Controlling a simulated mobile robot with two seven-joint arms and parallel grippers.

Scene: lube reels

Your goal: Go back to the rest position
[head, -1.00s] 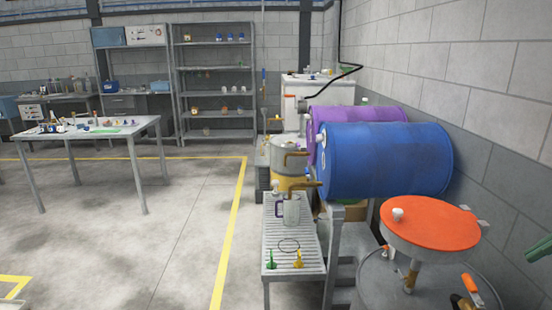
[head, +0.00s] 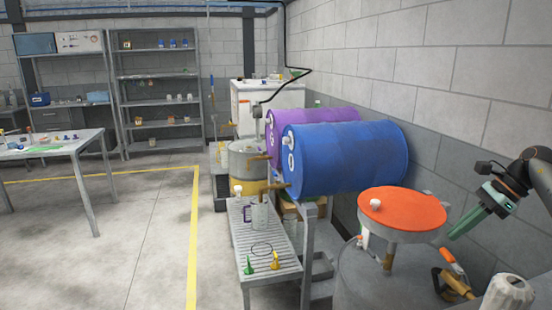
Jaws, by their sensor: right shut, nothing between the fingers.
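My right gripper (head: 452,236) shows at the right edge of the head view, on a dark arm with a green-lit wrist. It is shut and empty, to the right of the orange-red drum lid (head: 402,209) and apart from it. My left gripper is out of view. No object is held in view.
A blue drum (head: 345,158) and a purple drum (head: 322,122) lie on a rack. A grated bench (head: 265,240) in front holds a jug (head: 259,217) and green and yellow funnels. A white table (head: 50,145) stands left. The floor between is clear.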

